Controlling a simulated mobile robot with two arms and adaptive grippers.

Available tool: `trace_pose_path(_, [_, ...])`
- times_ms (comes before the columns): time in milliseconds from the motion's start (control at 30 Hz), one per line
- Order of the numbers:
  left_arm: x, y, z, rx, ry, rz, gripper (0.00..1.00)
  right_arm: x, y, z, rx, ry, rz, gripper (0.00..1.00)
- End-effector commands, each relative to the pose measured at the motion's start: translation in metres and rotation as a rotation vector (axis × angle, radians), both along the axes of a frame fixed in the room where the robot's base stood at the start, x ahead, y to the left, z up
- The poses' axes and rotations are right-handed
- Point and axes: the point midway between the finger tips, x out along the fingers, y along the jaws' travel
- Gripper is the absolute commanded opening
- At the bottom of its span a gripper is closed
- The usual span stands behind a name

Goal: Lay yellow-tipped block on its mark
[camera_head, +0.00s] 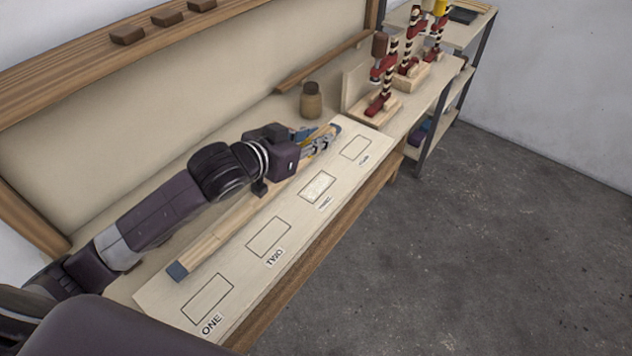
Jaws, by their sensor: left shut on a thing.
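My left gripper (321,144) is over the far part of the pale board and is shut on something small. A bit of yellow shows at its fingers, so it looks like the yellow-tipped block (309,154), mostly hidden by the gripper. Outlined rectangles run along the board (240,262): mark ONE (207,299) nearest, then mark TWO (268,237), mark THREE (318,187) and a farthest mark (356,147) with an unreadable label. The gripper is beside and behind the two far marks. I see no block on any mark. My right gripper is out of view.
A long wooden strip (211,239) with blue ends lies along the board's back, partly under my arm. A brown pot (311,101) stands behind. Red-and-striped figures (379,85) stand on wooden bases farther right. A shelf rack (462,60) is beyond. Open floor lies right of the bench.

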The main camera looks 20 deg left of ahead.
Motion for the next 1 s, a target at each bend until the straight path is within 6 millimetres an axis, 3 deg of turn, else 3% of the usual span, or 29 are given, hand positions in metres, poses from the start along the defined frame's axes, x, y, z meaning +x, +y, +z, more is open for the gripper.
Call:
trace_pose_path(100, [-0.001,0.0,-0.036,-0.001,0.007,0.001,0.0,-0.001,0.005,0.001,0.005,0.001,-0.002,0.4])
trace_pose_path(300, [0.0,0.0,-0.081,0.0,0.002,0.0,0.0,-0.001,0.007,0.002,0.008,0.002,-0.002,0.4])
trace_pose_path(800, [0.0,0.0,-0.139,0.0,0.0,0.0,0.0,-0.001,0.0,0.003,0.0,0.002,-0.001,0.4])
trace_pose_path(1000, [0.0,0.0,-0.142,0.0,-0.003,-0.002,0.0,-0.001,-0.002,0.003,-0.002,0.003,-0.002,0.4])
